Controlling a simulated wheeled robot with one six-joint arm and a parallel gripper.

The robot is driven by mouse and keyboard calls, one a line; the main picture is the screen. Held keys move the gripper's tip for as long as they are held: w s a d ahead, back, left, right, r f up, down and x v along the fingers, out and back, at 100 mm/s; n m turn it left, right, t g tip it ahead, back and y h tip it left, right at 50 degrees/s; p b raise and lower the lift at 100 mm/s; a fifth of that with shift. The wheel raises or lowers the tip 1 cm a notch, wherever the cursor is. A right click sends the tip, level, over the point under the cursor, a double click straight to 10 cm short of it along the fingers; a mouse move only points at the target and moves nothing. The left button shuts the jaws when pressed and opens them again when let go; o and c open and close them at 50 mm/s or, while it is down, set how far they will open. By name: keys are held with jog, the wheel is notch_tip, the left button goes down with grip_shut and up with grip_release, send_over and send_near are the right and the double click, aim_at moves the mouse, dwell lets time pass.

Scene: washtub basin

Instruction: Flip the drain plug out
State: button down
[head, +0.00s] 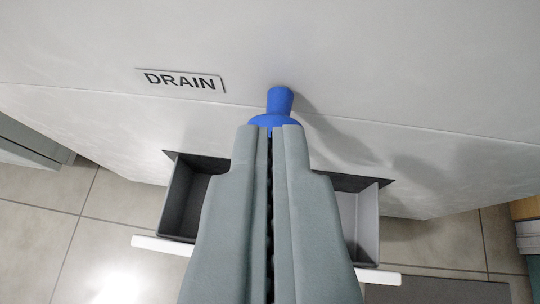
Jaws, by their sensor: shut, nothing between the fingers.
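The blue drain plug (280,100) stands out from the pale basin wall (400,60), just right of a plate marked "DRAIN" (181,81). Its narrow end points up in the head view, and its wider lower part is partly hidden behind my fingertips. My gripper (268,130) is shut and empty, with its grey fingers side by side and their tips at the plug's lower edge. I cannot tell whether the tips touch the plug.
A dark grey open tray (183,200) juts out below the plug, its middle hidden behind my fingers. A white bar (160,245) runs along its outer edge. Tiled floor (55,235) lies below. A dark mat (440,290) and a wooden-edged unit (525,208) are at lower right.

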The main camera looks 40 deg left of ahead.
aim_at(269, 78)
jog(key=shift+x, duration=2.85)
jog(key=shift+s, duration=0.1)
jog(key=shift+s+d, duration=0.4)
jog(key=shift+s, duration=0.25)
jog(key=shift+s+d, duration=0.45)
jog(key=shift+s, duration=0.2)
